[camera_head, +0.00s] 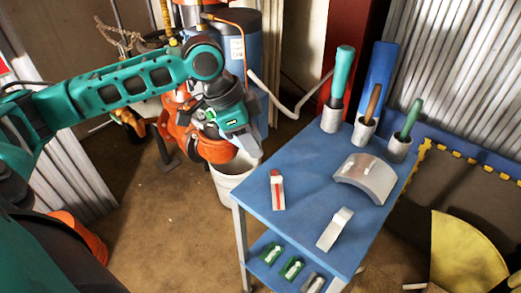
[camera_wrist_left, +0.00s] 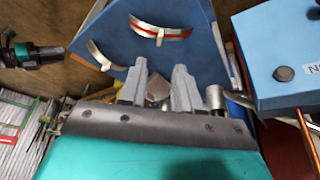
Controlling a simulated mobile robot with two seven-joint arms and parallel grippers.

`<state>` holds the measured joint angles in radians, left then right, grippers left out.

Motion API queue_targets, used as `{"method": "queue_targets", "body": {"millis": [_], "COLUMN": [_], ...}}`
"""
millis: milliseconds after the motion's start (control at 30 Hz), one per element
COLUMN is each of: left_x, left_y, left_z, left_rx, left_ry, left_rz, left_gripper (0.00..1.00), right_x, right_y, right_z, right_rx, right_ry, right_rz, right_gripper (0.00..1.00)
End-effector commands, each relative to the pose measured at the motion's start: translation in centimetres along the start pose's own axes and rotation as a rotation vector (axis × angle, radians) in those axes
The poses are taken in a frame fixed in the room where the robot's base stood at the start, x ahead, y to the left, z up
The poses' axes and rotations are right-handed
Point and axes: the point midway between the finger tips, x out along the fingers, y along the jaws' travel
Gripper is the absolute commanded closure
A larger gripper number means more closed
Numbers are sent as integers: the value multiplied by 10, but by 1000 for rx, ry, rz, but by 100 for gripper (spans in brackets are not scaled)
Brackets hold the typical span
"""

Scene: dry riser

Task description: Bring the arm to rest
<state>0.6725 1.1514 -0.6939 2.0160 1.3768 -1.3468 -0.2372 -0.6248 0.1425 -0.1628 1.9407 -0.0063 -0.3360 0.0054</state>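My left arm (camera_head: 115,88) comes in from the left, teal and bent at a joint. Its gripper (camera_head: 246,143) hangs over the white bucket (camera_head: 238,180), left of the blue table, pointing down. In the left wrist view the two grey fingers of this gripper (camera_wrist_left: 158,88) stand apart, with no object clearly held between them. Whether anything lies close under the fingertips in the head view is hard to tell.
The blue table (camera_head: 308,205) holds cups with green- and brown-handled tools, a curved metal piece (camera_head: 367,178), a red-striped piece (camera_head: 277,190) and another metal piece (camera_head: 334,229). Its lower shelf has small green items (camera_head: 291,267). Orange and blue equipment stands behind my gripper.

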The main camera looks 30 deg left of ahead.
Motion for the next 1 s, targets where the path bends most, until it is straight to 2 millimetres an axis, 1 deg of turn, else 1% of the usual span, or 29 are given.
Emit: {"method": "queue_targets", "body": {"millis": [33,133,667,767,833,967,1000], "left_x": [-4,-7,-6,4,17,51,62], "left_y": [0,0,1,9,20,52,63], "left_z": [0,0,0,-1,-3,-8,-8], "left_rx": [0,1,2,14,30,55,54], "left_ry": [-1,-1,-1,-2,-2,10,18], "left_rz": [-1,-1,1,9,14,20,19], "left_gripper": [68,68,68,68,68,68,68], "right_x": [0,-1,0,0,0,0,0], "right_y": [0,0,0,0,0,0,0], "right_z": [-1,-1,-1,-1,-1,-1,-1], "right_rx": [0,0,0,0,0,0,0], "right_ry": [0,0,0,0,0,0,0], "right_rz": [0,0,0,0,0,0,0], "right_gripper": [57,57,57,57,57,57,57]}}
